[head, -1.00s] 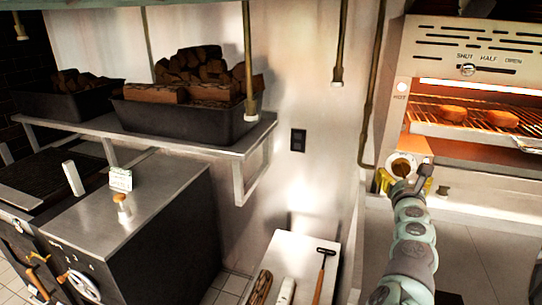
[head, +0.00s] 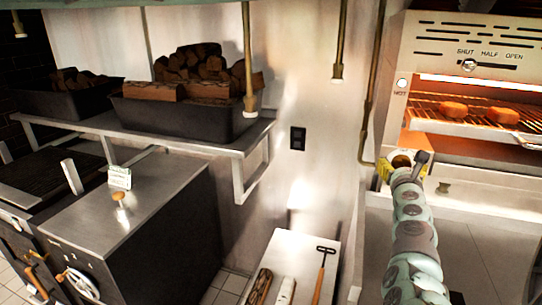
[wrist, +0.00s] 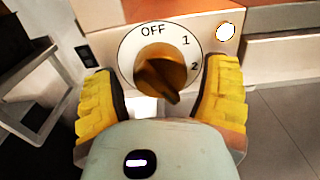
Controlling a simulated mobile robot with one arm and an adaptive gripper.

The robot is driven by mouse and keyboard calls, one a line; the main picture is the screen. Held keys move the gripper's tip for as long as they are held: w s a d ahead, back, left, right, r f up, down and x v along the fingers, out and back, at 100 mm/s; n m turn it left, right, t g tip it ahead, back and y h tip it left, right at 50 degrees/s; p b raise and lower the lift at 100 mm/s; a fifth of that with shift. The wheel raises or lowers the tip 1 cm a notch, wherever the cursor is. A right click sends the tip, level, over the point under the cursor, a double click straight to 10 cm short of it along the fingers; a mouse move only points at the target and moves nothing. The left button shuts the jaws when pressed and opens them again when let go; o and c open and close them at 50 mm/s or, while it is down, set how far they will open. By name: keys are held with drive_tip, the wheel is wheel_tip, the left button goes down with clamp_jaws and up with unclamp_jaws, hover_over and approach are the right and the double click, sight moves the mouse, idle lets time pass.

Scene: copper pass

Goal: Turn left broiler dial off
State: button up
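The broiler dial is a copper-brown knob (wrist: 165,74) on a round white face (wrist: 128,50) marked OFF, 1 and 2 in the wrist view. OFF is at the top, and 1 and 2 are on the right. The knob's ridge slants down to the lower right, away from OFF. My gripper (wrist: 161,82) has its two yellow fingers on either side of the knob, with visible gaps, so it looks open. In the head view my gripper (head: 402,172) is at the broiler's lower front left and hides most of the dial.
The broiler (head: 425,60) glows, with food on its rack (head: 470,128). A slider (head: 468,65) sits near SHUT. A lit lamp (wrist: 226,31) is right of the dial. A vertical pipe (head: 371,90) runs left of the broiler. A small side table (head: 300,255) holds tools.

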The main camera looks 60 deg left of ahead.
drive_tip(key=c, duration=1)
drive_tip(key=shift+c, duration=0.2)
